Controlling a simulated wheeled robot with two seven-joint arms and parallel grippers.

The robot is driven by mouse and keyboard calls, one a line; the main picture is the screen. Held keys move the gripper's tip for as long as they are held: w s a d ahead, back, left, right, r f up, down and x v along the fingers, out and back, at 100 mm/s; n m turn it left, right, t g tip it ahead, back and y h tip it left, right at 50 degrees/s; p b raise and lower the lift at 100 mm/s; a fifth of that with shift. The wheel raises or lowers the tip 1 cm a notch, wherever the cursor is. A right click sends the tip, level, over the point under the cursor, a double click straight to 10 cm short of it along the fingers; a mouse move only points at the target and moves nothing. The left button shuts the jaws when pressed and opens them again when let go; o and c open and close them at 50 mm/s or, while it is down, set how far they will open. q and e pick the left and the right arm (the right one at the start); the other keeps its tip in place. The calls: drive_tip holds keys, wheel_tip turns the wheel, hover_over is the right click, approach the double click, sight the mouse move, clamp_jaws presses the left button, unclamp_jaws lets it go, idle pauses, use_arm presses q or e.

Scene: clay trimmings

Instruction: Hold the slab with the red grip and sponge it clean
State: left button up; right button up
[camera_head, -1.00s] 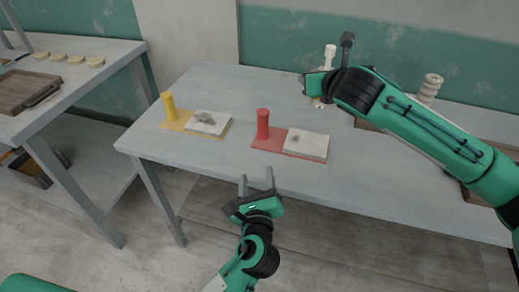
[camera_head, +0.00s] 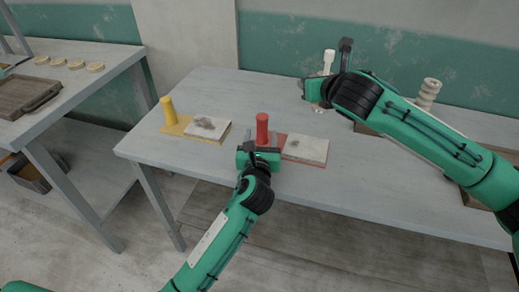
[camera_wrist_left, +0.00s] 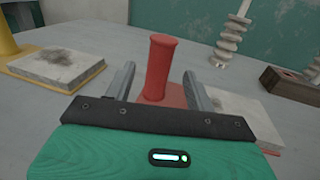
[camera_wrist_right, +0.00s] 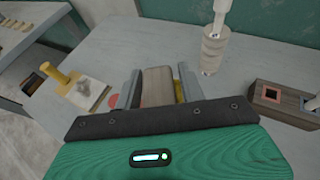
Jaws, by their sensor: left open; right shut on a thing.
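The red grip (camera_head: 262,126) is an upright cylinder on a red base. A pale slab (camera_head: 306,148) lies on that base to its right, and its near right part also shows in the left wrist view (camera_wrist_left: 238,110). My left gripper (camera_head: 259,150) is open just in front of the red grip. In the left wrist view the red grip (camera_wrist_left: 158,65) stands between the two spread fingers, with gaps on both sides. My right gripper (camera_wrist_right: 160,85) is shut on a brown-topped block with a yellow side, apparently the sponge (camera_wrist_right: 157,88), held above the table to the right of the slab.
A yellow grip (camera_head: 168,109) with a smudged pale slab (camera_head: 207,128) stands at the left. A pale turned post (camera_head: 430,92) and a wooden block with square sockets (camera_wrist_right: 285,101) are at the right. A side table (camera_head: 100,75) holds a wooden tray (camera_head: 25,92).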

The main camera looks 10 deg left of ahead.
sight(262, 129)
use_arm(q)
drive_tip(key=w, duration=0.5)
drive_tip(key=shift+w+a, duration=0.3)
drive_tip(key=shift+c, duration=0.4)
clamp_jaws()
